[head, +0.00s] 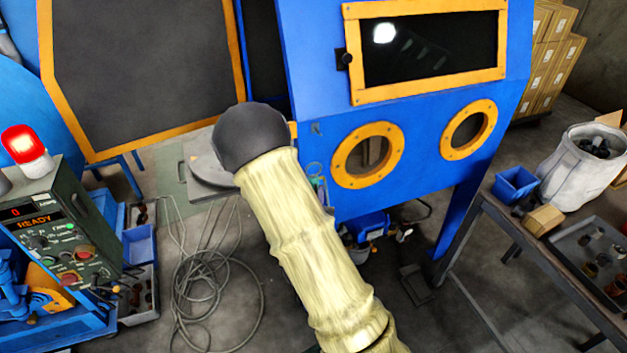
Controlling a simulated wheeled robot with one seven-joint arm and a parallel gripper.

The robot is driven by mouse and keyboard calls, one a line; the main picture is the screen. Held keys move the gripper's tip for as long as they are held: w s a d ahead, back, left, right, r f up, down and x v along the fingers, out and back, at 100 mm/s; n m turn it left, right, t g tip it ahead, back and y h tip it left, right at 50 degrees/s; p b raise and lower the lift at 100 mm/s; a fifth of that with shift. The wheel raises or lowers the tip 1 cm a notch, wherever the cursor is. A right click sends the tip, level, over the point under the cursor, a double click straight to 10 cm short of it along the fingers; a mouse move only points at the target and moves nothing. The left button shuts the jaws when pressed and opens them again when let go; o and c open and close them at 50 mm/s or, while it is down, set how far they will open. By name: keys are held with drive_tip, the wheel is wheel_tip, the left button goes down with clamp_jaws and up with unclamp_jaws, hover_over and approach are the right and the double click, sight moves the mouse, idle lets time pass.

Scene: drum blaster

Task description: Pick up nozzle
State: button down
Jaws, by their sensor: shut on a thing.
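My arm, in a pale wrinkled sleeve, rises from the bottom centre of the head view and ends in a dark rounded part. No gripper fingers show, and whatever lies beyond that dark part is hidden. I cannot pick out a nozzle for certain. Several small dark and brown parts lie in a grey tray (567,240) on the workbench (497,222) at the right. More small parts sit in trays beside the control box at the left; they are too small to tell apart.
A blue blast cabinet (430,150) with two orange-rimmed ports stands behind my arm. A control box (62,222) reading READY, with a red beacon (24,150), is at the left. A coiled cable (215,285) lies on the floor.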

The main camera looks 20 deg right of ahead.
drive_tip(key=p+v, duration=0.2)
drive_tip(key=p, duration=0.5)
drive_tip(key=shift+s+a+p, duration=0.2)
drive_tip(key=shift+s+p, duration=0.1)
drive_tip(key=shift+p, duration=0.05)
drive_tip(key=shift+f, duration=0.15)
idle(0.7)
drive_tip(key=a+f+n+t+y+b, duration=0.1)
drive_tip(key=f+n+y, duration=0.4)
drive_tip(key=f, duration=1.3)
drive_tip(key=a+y+b, duration=0.1)
drive_tip(key=a+y, duration=0.1)
drive_tip(key=shift+a+t+y, duration=0.25)
drive_tip(key=shift+t+y, duration=0.05)
drive_tip(key=shift+a, duration=0.15)
